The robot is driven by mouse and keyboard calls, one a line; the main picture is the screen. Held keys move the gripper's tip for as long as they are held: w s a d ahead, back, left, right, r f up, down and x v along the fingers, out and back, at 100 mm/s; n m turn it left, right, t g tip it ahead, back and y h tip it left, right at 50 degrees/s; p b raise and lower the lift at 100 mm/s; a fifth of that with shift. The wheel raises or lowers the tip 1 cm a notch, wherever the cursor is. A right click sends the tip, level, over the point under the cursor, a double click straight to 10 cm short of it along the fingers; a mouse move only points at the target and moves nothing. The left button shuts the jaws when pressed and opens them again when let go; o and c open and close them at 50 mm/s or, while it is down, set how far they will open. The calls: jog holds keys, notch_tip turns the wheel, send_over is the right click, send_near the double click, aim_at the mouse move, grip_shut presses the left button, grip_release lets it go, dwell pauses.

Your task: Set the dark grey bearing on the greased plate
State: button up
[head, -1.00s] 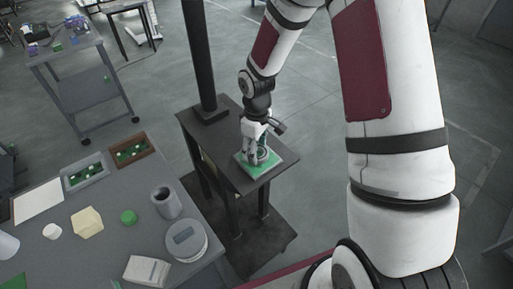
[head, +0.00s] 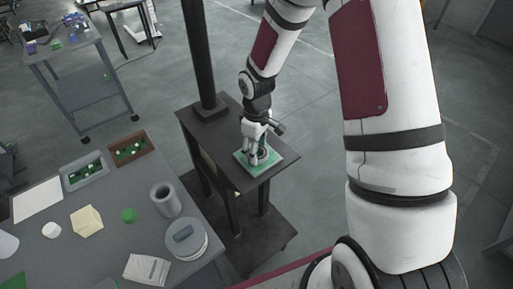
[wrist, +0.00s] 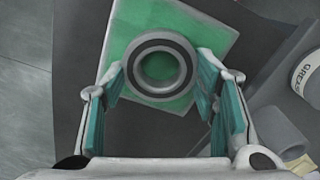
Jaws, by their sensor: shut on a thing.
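The dark grey bearing (wrist: 160,68) is a ring with a pale inner race and an open centre. In the wrist view it sits between the two fingers of my gripper (wrist: 162,88), which is shut on it. The greased plate (wrist: 205,30) is a pale-rimmed square with a green face, directly under the bearing. In the head view, my gripper (head: 259,151) reaches down over the plate (head: 283,162). I cannot tell whether the bearing touches the plate.
The plate lies on a small dark table (head: 192,128) beside a black column (head: 199,50).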

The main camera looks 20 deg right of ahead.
jog(key=o, duration=1.5)
jog(key=o, duration=0.5)
jog(key=shift+r+p, duration=0.45)
jog(key=shift+r, duration=0.65)
jog(key=shift+r+p, duration=0.9)
jog(key=shift+r, duration=1.5)
